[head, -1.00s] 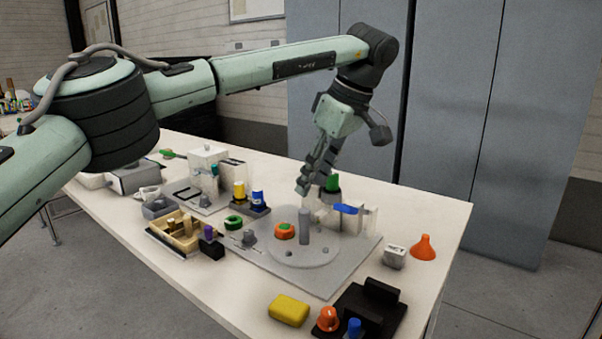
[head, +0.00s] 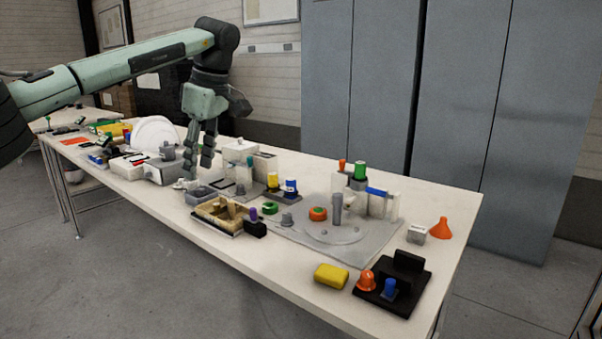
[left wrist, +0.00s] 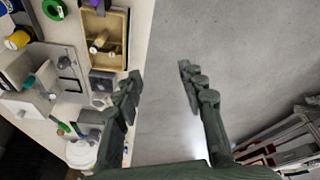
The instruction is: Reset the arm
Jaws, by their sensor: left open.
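My left arm comes in from the left in the head view. My left gripper (head: 201,165) is open and empty, pointing down over the left half of the long white table (head: 200,242). In the left wrist view its two fingers (left wrist: 160,85) are spread wide apart with grey floor between them. The left finger overlaps the table's edge in that picture. My right gripper is in neither view.
A wooden tray (head: 206,218) and a grey plate (head: 345,256) with a round disc hold small parts. A yellow block (head: 331,276), black stand (head: 408,287) and orange funnel (head: 440,228) stand at the right. Grey cabinets (head: 370,90) are behind.

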